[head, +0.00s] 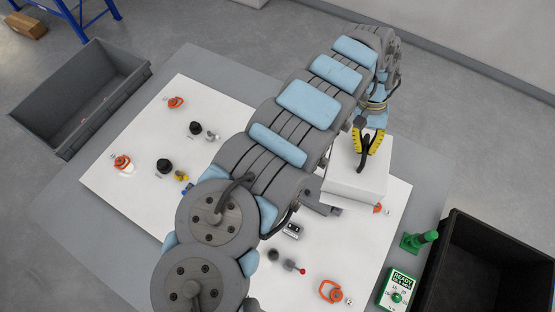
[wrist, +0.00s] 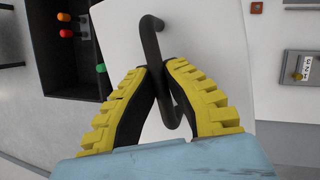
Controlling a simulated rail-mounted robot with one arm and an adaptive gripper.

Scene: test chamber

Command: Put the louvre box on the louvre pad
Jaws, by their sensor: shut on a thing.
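My gripper (head: 369,150) is at the right of the head view, above the white board. It is shut on the dark bent handle of a white box (head: 352,187), likely the louvre box, though no slats show. In the wrist view, the yellow-and-black fingers of my gripper (wrist: 160,78) close around the handle (wrist: 151,42), with the white box (wrist: 204,40) behind it. The box hides part of the board, and I cannot tell how far above it the box is. I cannot make out a louvre pad in either view.
Orange shackle-like parts (head: 331,291), black knobs (head: 164,166) and small fittings lie on the white board (head: 120,190). A grey crate (head: 75,105) stands at left.

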